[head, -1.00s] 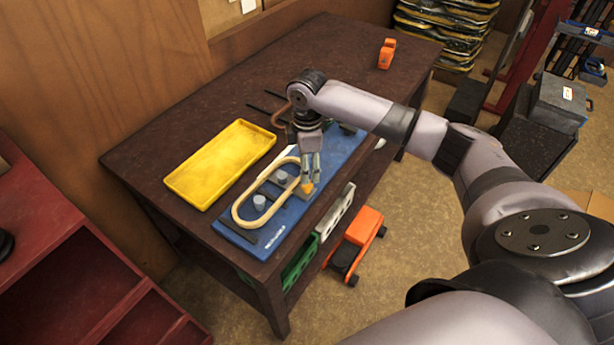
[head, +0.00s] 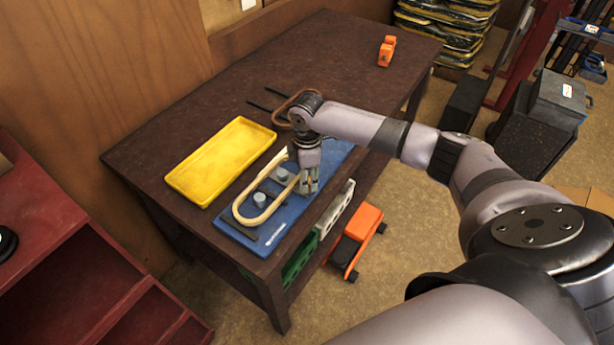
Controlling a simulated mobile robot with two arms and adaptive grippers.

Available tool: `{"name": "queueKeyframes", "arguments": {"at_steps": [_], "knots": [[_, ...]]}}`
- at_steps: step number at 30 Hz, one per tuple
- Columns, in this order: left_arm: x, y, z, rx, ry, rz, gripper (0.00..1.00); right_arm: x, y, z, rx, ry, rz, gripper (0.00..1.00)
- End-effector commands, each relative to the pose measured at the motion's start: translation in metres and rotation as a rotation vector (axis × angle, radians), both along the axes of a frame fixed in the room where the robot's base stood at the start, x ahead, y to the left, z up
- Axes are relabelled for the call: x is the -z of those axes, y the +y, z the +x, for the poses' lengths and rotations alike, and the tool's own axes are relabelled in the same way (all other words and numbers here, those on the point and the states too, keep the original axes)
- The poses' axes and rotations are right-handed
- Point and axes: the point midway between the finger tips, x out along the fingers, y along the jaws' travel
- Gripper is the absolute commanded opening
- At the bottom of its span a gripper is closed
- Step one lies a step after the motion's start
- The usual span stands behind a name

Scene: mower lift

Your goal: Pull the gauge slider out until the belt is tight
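A blue board (head: 283,229) lies on the dark table with a cream belt (head: 238,205) looped on it. Two grey round posts stand inside the loop, a nearer one (head: 259,199) and a farther one (head: 281,175). My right gripper (head: 309,191) points down at the board's right side, beside the belt, where the gauge slider's orange knob showed earlier. Its fingers cover that spot, so the knob is hidden and I cannot tell whether they grip it. The belt's far end is partly hidden behind my wrist. My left gripper is not in view.
A yellow tray (head: 220,160) lies left of the board. Dark rods (head: 262,107) and a brown loop lie behind my wrist. An orange object (head: 386,52) stands at the table's far right. An orange jack-like unit (head: 358,233) is on the floor. The table's back is clear.

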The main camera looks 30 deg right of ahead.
Motion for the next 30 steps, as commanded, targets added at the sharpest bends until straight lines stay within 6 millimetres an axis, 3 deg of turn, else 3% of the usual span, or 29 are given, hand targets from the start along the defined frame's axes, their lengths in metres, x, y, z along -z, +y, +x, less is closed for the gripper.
{"name": "queueKeyframes", "arguments": {"at_steps": [13, 25, 30], "knots": [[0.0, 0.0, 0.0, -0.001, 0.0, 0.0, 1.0, 0.0, 0.0, 0.0, 0.0, 0.0, 0.0, 0.0], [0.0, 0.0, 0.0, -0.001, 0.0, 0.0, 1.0, -0.001, -0.001, 0.0, 0.001, 0.0, 0.0, 0.0], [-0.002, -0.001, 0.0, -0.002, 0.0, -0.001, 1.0, -0.001, -0.022, 0.01, 0.006, 0.0, 0.0, 0.0]]}}
